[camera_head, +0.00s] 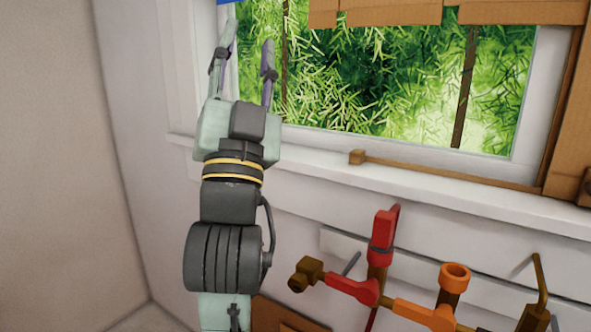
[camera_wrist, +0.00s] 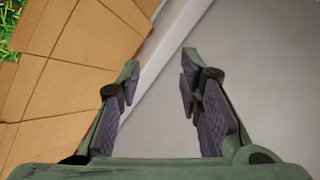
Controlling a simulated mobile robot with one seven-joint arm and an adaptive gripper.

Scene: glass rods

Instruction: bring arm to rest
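My arm stands raised at the left of the head view, with my gripper (camera_head: 249,55) at its upper end in front of the window's left side. The two fingers are spread apart and point upward. In the wrist view my gripper (camera_wrist: 160,80) shows the same gap between its purple-padded fingers, with nothing between them. Beyond the fingers are only wall and ceiling surfaces.
A window (camera_head: 400,80) with green foliage outside fills the upper right. A white sill (camera_head: 430,185) runs below it. Red and orange pipes with valves (camera_head: 380,285) are on the wall at lower right. Wooden boards (camera_wrist: 75,85) show at the wrist view's left.

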